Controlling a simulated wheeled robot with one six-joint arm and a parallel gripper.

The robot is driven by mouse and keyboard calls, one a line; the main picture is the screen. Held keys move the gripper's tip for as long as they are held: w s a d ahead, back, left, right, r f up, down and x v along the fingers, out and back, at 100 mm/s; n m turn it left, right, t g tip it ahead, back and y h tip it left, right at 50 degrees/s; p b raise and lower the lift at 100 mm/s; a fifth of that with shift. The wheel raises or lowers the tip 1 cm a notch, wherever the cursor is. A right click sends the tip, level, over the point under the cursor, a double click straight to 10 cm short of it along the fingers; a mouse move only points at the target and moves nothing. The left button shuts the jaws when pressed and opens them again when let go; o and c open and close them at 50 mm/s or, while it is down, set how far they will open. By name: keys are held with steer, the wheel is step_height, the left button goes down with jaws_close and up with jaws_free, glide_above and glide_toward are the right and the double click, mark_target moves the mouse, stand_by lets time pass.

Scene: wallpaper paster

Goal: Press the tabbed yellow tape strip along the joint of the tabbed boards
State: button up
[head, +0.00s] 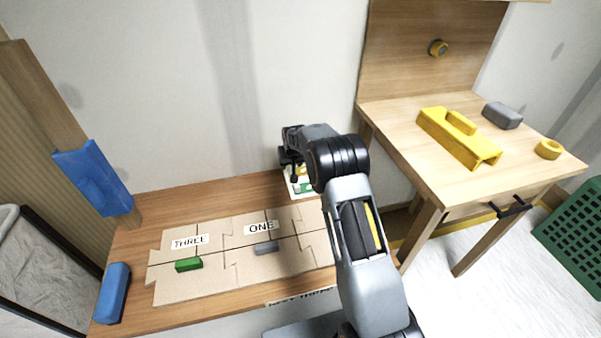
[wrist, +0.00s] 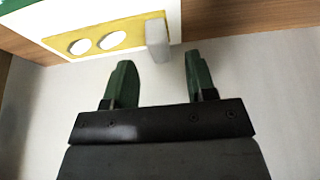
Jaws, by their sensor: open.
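A yellow strip (wrist: 112,40) with white oval spots lies on a white card in the wrist view, with a grey upright tab (wrist: 158,40) at its right end. The card also shows in the head view (head: 301,188), partly hidden by my arm. My gripper (wrist: 157,70) is open and empty, its green fingers on either side of the tab's line but apart from it. Pale interlocking boards lie on the bench, labelled THREE (head: 190,243) and ONE (head: 262,228). A dark joint line runs along them. A green block (head: 188,264) and a grey block (head: 266,247) sit on them.
A blue block (head: 113,292) lies at the bench's left end; another blue piece (head: 92,180) is on a post. The right table (head: 440,185) holds a yellow tool (head: 455,145), a grey block (head: 502,115) and a yellow roll (head: 548,149). A green crate (head: 575,225) stands right.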

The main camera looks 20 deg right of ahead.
mark_target(291, 167)
steer(key=shift+b+x, duration=0.35)
steer(key=shift+x, duration=1.25)
steer(key=shift+c, duration=0.3)
jaws_close()
